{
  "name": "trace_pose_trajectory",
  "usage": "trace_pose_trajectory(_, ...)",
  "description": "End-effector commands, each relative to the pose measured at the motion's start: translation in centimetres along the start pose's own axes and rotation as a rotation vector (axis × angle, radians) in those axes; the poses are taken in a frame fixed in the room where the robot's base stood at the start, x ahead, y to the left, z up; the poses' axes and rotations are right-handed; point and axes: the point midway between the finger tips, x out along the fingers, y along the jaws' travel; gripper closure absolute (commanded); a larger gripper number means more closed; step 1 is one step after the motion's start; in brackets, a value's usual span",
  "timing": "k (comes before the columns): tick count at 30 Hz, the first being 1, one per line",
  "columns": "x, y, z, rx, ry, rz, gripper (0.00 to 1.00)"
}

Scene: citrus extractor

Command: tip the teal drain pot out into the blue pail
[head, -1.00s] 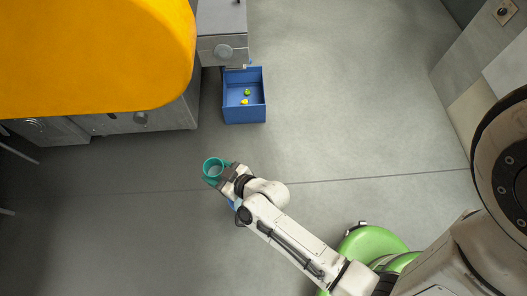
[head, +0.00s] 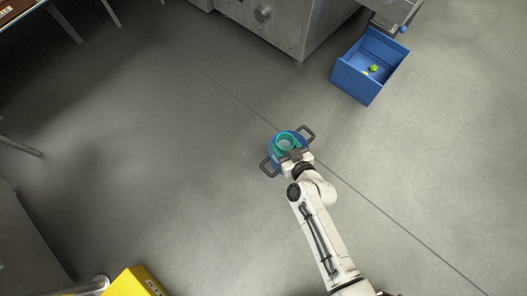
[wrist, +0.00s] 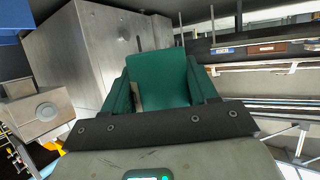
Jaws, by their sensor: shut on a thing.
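The teal drain pot (head: 284,141) is held in my gripper (head: 291,155). Its round mouth faces up towards the head camera, and the inside looks pale grey. In the wrist view the teal wall of the pot (wrist: 160,80) fills the space between the fingers. The blue pail (head: 273,156), with a dark handle on each side, shows beneath and around the pot. The pot overlaps the pail's mouth in the head view and hides most of its inside. I cannot tell how high the pot is above the pail.
A blue open box (head: 352,80) with a few small green and yellow things stands at the upper right by a steel cabinet (head: 270,25). A yellow object (head: 135,283) is at the lower left. The grey floor (head: 170,150) left of the pail is clear.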

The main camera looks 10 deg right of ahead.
Motion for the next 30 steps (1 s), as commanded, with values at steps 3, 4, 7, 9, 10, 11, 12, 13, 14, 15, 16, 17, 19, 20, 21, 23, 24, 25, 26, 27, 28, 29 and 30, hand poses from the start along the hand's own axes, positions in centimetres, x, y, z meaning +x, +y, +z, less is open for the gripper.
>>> trace_pose_trajectory(3,2.7,-0.9,4.3,-0.011,0.002,-0.026,0.79)
trace_pose_trajectory(4,3.2,-1.2,5.1,-0.014,0.002,-0.032,0.79)
trace_pose_trajectory(7,4.9,-1.9,7.6,-0.021,0.003,-0.051,0.79)
trace_pose_trajectory(9,6.1,-2.5,9.4,-0.024,0.003,-0.065,0.79)
trace_pose_trajectory(10,6.6,-2.8,10.1,-0.027,0.003,-0.07,0.79)
trace_pose_trajectory(11,7.2,-3.0,10.9,-0.028,0.003,-0.075,0.79)
trace_pose_trajectory(12,7.8,-3.3,11.8,-0.03,0.004,-0.082,0.79)
trace_pose_trajectory(13,8.3,-3.6,12.5,-0.032,0.004,-0.087,0.79)
trace_pose_trajectory(14,8.7,-3.9,13.2,-0.034,0.004,-0.093,0.79)
trace_pose_trajectory(15,9.3,-4.2,13.9,-0.035,0.004,-0.098,0.79)
trace_pose_trajectory(16,9.7,-4.4,14.4,-0.036,0.005,-0.103,0.79)
trace_pose_trajectory(17,10.0,-4.6,14.9,-0.036,0.005,-0.106,0.79)
trace_pose_trajectory(19,10.7,-5.0,15.9,-0.038,0.004,-0.114,0.79)
trace_pose_trajectory(20,11.0,-5.2,16.2,-0.038,0.005,-0.117,0.79)
trace_pose_trajectory(21,11.2,-5.4,16.5,-0.039,0.006,-0.12,0.79)
trace_pose_trajectory(23,11.5,-5.6,16.9,-0.041,0.006,-0.123,0.79)
trace_pose_trajectory(24,11.6,-5.7,17.1,-0.041,0.006,-0.125,0.79)
trace_pose_trajectory(25,11.7,-5.7,17.1,-0.04,0.005,-0.126,0.79)
trace_pose_trajectory(26,11.7,-5.8,17.2,-0.038,0.005,-0.126,0.79)
trace_pose_trajectory(27,11.8,-5.7,17.2,-0.034,0.005,-0.128,0.79)
trace_pose_trajectory(28,11.8,-5.7,17.1,-0.029,0.004,-0.13,0.79)
trace_pose_trajectory(29,11.7,-5.7,17.0,-0.022,0.004,-0.132,0.79)
trace_pose_trajectory(30,11.7,-5.5,16.8,-0.01,0.004,-0.136,0.79)
